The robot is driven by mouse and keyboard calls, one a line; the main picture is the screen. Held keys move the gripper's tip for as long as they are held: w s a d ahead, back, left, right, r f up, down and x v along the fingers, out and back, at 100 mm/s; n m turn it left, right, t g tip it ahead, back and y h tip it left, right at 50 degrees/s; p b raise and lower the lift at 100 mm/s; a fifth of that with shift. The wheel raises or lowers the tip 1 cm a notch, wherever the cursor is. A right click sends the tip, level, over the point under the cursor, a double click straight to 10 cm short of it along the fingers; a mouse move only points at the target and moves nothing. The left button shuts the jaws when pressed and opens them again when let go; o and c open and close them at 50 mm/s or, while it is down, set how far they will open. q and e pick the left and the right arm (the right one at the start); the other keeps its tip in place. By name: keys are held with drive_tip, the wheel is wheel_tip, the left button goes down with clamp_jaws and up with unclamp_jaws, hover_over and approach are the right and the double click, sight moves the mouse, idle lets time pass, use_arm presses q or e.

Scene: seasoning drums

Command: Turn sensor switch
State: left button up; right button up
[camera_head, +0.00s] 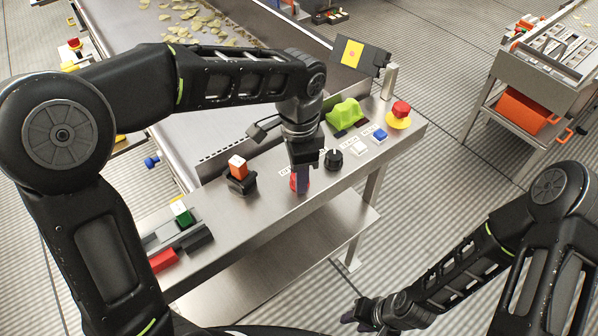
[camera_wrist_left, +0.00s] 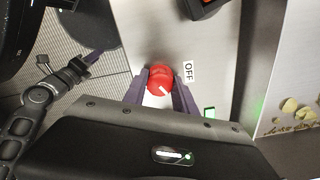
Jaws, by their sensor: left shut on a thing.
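The sensor switch is a red round knob (camera_head: 294,184) on the steel control panel (camera_head: 265,200).
Near the knob are a black knob (camera_head: 333,159), a white button (camera_head: 359,147), a blue button (camera_head: 380,134), a red-and-yellow emergency stop (camera_head: 399,115), and an orange-topped switch (camera_head: 238,170). A green block (camera_head: 345,112) stands behind. A conveyor with chips (camera_head: 205,25) runs beyond.

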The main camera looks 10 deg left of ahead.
use_arm(q)
clamp_jaws()
drive_tip(key=shift+n, duration=0.5)
drive_tip(key=n+b, duration=0.1)
drive_tip(key=n, duration=0.3)
drive_tip(key=shift+b, duration=0.35)
drive_tip(key=n+b, duration=0.1)
drive_tip(key=n, duration=0.3)
drive_tip(key=shift+d+n, duration=0.1)
drive_tip(key=shift+n, duration=1.4)
drive_tip(key=o, duration=1)
unclamp_jaws()
